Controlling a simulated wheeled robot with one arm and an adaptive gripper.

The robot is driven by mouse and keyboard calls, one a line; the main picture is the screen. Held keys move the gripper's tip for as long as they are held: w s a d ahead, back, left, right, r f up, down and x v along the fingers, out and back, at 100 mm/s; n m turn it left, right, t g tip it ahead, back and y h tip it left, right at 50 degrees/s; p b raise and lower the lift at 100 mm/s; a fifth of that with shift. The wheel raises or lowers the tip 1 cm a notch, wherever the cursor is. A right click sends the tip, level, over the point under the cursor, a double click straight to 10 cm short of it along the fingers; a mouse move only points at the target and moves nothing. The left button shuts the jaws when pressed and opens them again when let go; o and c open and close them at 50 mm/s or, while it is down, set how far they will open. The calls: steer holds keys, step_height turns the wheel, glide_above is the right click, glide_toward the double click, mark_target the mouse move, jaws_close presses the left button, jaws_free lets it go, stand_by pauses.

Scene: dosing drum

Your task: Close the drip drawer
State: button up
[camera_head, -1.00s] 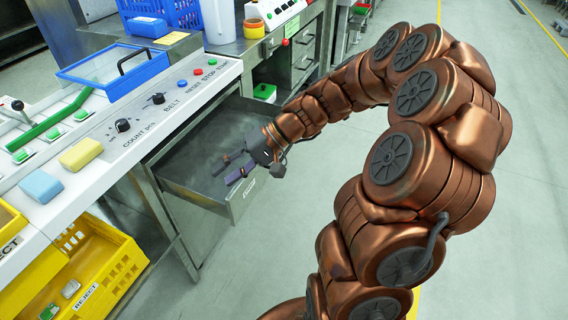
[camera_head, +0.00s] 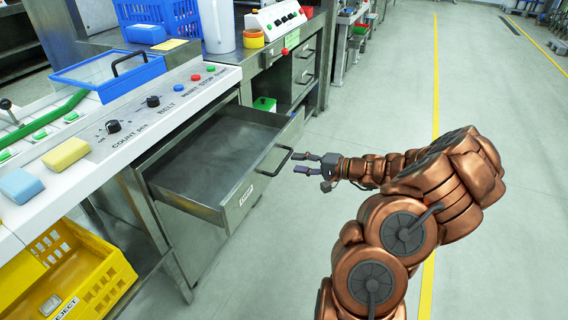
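The drip drawer (camera_head: 238,201) is a grey metal drawer pulled well out from under the control counter. Its inside looks empty. A dark bar handle (camera_head: 273,160) stands out from its front panel, near a small white label. My gripper (camera_head: 297,163) is just to the right of the handle, with its fingers pointing left towards it. The two fingers are apart with nothing between them. I cannot tell whether a fingertip touches the handle.
The control counter (camera_head: 180,94) with knobs and buttons lies above the drawer. A yellow reject crate (camera_head: 107,264) sits below left. A green box (camera_head: 264,104) is behind the drawer. The floor to the right, with a yellow line, is clear.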

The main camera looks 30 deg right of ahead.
mark_target(284, 160)
steer(key=shift+x, duration=2.9)
steer(key=shift+c, duration=0.5)
jaws_close()
